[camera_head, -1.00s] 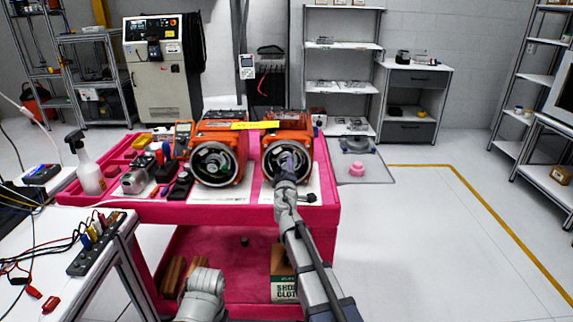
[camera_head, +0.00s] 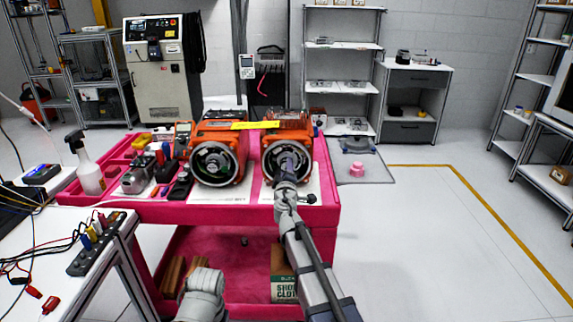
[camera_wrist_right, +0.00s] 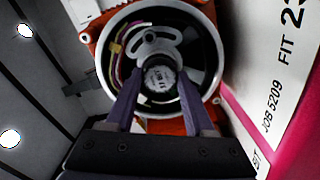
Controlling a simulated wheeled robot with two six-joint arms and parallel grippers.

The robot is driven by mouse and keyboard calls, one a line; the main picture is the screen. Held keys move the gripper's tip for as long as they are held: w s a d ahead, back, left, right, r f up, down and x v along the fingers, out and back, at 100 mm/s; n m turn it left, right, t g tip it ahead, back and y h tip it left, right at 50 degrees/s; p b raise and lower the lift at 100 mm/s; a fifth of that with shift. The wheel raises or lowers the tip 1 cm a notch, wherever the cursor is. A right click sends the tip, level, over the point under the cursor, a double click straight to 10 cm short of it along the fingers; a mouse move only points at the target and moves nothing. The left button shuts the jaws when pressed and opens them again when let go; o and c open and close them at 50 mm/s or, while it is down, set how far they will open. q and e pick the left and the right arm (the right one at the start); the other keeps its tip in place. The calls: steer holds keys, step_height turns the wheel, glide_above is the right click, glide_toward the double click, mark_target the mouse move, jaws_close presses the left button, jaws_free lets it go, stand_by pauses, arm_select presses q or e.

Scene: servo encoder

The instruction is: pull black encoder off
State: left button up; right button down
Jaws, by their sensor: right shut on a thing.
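Two orange servo motors stand side by side on the pink cart, a left motor (camera_head: 217,150) and a right motor (camera_head: 287,140), each with an open round end facing me. My right gripper (camera_head: 287,165) reaches into the open end of the right motor. In the right wrist view, my right gripper (camera_wrist_right: 160,82) has its two fingers on either side of the round encoder (camera_wrist_right: 158,76) at the housing's middle and is shut on it. The encoder shows dark with a pale label and sits inside the motor housing (camera_wrist_right: 206,62). My left gripper is out of view; only part of that arm shows.
A tool tray (camera_head: 108,168) and a spray bottle (camera_head: 88,165) are left of the motors. A white printed card (camera_wrist_right: 285,90) is beside the housing. The floor right of the cart is mostly clear.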

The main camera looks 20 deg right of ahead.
steer(key=shift+s+a, duration=0.1)
steer(key=shift+s, duration=0.2)
steer(key=shift+v, duration=1.05)
steer(key=v, duration=0.6)
stand_by(0.5)
